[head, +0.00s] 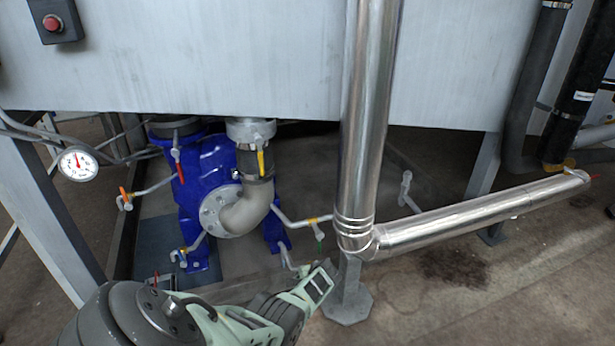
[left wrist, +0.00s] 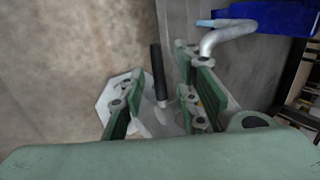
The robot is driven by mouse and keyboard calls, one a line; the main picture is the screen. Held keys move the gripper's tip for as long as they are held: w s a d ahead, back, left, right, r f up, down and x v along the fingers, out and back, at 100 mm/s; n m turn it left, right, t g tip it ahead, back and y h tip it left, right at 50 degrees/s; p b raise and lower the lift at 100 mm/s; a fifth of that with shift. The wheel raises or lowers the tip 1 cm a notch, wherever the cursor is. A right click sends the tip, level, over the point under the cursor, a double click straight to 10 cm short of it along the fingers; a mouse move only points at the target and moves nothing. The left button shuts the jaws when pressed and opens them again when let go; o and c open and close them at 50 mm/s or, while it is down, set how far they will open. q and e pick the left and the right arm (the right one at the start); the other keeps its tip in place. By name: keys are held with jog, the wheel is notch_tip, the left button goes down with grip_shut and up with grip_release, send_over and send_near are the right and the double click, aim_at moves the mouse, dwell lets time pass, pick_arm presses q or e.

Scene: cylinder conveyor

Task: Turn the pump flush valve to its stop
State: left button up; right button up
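A blue pump (head: 207,165) stands under the grey tank, with several small lever valves on thin pipes around it. No label shows which one is the flush valve. A valve with a green lever (head: 319,235) sits on a pipe right of the pump, just above my left gripper (head: 320,280). In the left wrist view my left gripper (left wrist: 156,95) has its fingers spread, with a dark lever (left wrist: 158,75) showing between them. I cannot tell whether either finger touches it, or whether it is the green lever. My right gripper is out of view.
A shiny vertical pipe (head: 366,120) bends into a long horizontal pipe (head: 470,220) right of the gripper. A steel post's octagonal foot (head: 347,303) is close by; it also shows in the left wrist view (left wrist: 112,100). A pressure gauge (head: 77,163) hangs at left.

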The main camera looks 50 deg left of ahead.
pick_arm(q)
jog(key=v, duration=1.2)
dwell(0.5)
jog(key=shift+r, duration=0.1)
dwell(0.4)
